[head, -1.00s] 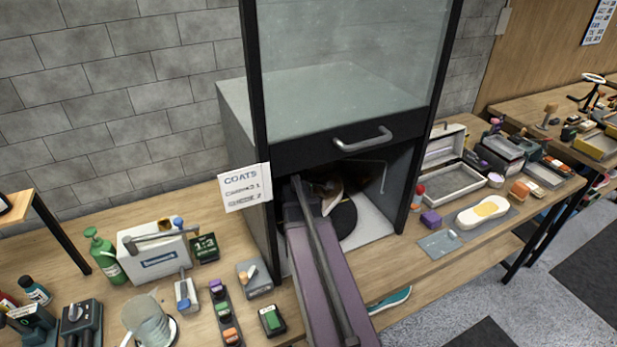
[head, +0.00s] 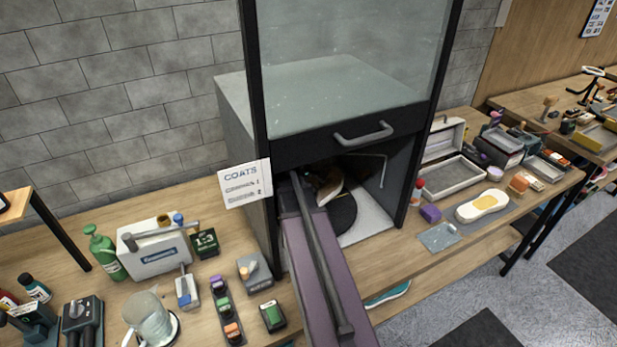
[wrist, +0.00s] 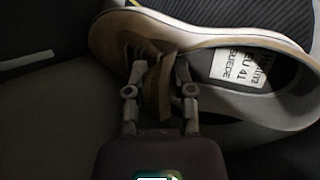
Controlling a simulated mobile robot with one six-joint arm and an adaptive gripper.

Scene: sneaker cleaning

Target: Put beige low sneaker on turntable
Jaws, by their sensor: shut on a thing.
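The beige low sneaker (wrist: 110,40) fills the upper part of the wrist view, with a white label reading "EU 41 SUEDE" on its insole. My gripper (wrist: 157,75) is shut on the sneaker at its tongue and opening edge. In the head view the sneaker (head: 330,188) shows partly inside the booth, behind my arm. The dark round turntable (head: 343,214) lies on the booth floor beneath and beside it. A dark ribbed surface (wrist: 215,12) shows behind the sneaker in the wrist view. I cannot tell whether the sneaker touches the turntable.
The booth has a raised glass front with a handle (head: 363,134) above my arm and a side wall on each side. A coats sign (head: 245,184) hangs at its left post.

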